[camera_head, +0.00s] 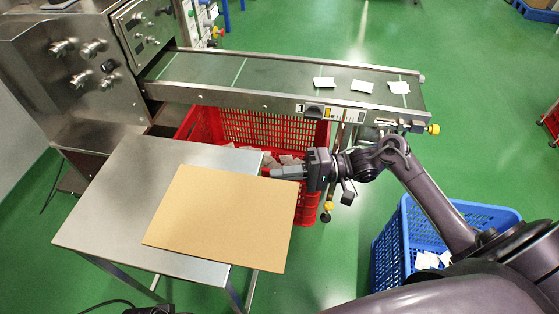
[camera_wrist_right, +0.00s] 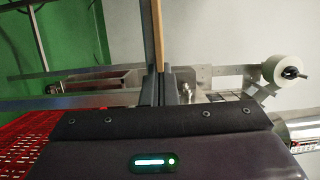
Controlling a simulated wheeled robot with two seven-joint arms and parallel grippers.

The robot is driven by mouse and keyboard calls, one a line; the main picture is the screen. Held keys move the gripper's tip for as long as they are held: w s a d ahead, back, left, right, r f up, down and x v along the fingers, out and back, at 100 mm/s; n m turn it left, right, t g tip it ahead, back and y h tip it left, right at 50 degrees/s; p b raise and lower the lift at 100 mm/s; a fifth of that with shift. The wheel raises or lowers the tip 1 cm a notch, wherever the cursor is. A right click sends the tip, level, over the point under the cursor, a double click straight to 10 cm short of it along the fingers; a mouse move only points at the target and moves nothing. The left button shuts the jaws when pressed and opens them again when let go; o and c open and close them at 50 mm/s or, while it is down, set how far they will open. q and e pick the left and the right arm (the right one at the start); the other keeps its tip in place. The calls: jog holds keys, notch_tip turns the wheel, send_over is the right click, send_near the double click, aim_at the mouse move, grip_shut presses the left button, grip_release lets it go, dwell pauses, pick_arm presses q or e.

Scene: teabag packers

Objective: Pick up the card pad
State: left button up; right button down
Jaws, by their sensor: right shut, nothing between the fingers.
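The card pad (camera_head: 222,215) is a flat tan sheet. It lies on the steel side table (camera_head: 110,205), and its right part reaches past the table's edge. My right gripper (camera_head: 274,172) is at the pad's far right corner, with its fingers pointing left. In the right wrist view the pad (camera_wrist_right: 158,35) shows edge-on as a thin tan strip at the fingertips (camera_wrist_right: 159,72). The right fingers are shut, with nothing gripped between them. Whether they touch the pad I cannot tell. My left gripper is not in view.
A red crate (camera_head: 270,127) with white packets stands behind the table, under a conveyor (camera_head: 270,75) carrying several white teabags. A blue crate (camera_head: 395,235) stands at the lower right, near my right arm. A steel machine (camera_head: 60,75) fills the upper left.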

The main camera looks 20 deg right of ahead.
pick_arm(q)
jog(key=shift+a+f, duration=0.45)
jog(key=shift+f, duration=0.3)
pick_arm(e)
jog(key=shift+s, duration=0.55)
jog(key=shift+d, duration=0.1)
